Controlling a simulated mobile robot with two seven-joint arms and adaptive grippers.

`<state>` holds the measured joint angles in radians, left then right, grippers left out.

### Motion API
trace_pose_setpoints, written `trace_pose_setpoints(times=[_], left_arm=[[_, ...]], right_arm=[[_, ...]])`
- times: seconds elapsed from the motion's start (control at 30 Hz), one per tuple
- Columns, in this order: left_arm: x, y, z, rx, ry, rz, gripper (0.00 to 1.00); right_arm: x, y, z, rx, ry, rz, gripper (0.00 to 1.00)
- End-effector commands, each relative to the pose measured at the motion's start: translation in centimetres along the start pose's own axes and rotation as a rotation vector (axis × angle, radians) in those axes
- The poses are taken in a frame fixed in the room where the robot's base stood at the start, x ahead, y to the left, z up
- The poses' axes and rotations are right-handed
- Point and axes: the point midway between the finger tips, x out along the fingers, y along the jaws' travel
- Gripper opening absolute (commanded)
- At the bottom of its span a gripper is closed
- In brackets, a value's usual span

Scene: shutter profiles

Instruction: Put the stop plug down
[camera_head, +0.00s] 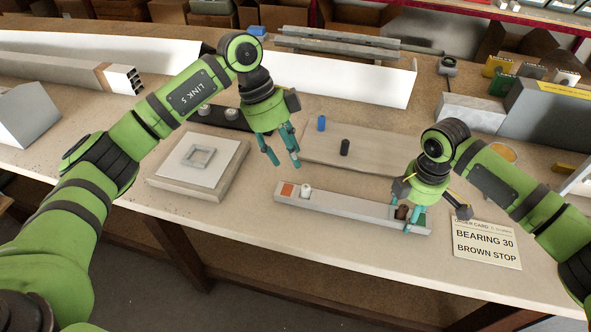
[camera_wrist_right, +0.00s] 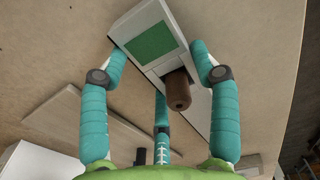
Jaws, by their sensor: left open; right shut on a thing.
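The brown stop plug (camera_head: 402,211) is at the right end of a long pale grey shutter profile (camera_head: 350,208), near its green end square (camera_head: 421,221). In the right wrist view the brown plug (camera_wrist_right: 177,92) stands out between my fingers, beside the green square (camera_wrist_right: 151,45). My right gripper (camera_head: 407,219) is around this end, shut on the plug; the exact contact and the plug's seating are hard to see. A white cylinder (camera_head: 305,191) and an orange square (camera_head: 287,189) are at the profile's left end. My left gripper (camera_head: 282,160) is open and empty above the table.
A board (camera_head: 375,155) behind carries a blue plug (camera_head: 321,123) and a black plug (camera_head: 344,147). A white plate with a square frame (camera_head: 198,158) is left. A card reading "BEARING 30 BROWN STOP" (camera_head: 486,244) lies right. Table is clear in front of the profile.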

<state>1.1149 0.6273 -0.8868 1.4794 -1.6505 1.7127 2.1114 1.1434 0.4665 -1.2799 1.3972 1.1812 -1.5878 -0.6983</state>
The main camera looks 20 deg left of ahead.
Motion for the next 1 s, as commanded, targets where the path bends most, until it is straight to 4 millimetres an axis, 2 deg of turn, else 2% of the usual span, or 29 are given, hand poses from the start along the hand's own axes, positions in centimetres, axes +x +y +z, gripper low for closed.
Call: trace_pose_setpoints(times=[0.1,0.2,0.6,0.63,0.67,0.7,1.0], left_arm=[[-1.6,-0.1,0.0,-0.001,-0.001,-0.002,0.47],[-2.1,0.0,0.0,0.0,0.0,0.0,0.47],[-2.3,0.0,0.0,0.0,0.001,0.0,0.47],[-2.3,0.0,0.0,0.0,0.001,0.0,0.47],[-2.3,0.0,0.0,0.0,0.001,0.0,0.47],[-2.3,0.0,0.0,0.0,0.001,0.0,0.47],[-2.3,0.0,0.0,0.0,0.001,0.0,0.47]], right_arm=[[0.2,-0.1,-0.1,-0.002,0.0,-0.002,0.17],[0.2,-0.1,-0.1,-0.002,0.0,-0.003,0.17],[0.2,-0.1,-0.1,-0.003,0.0,-0.003,0.17],[0.2,-0.1,-0.1,-0.003,0.0,-0.003,0.7],[0.2,-0.1,-0.1,-0.003,0.0,-0.003,0.82],[0.2,-0.1,-0.1,-0.003,0.0,-0.003,0.9],[0.1,-0.1,0.0,-0.001,0.0,-0.001,0.9]])
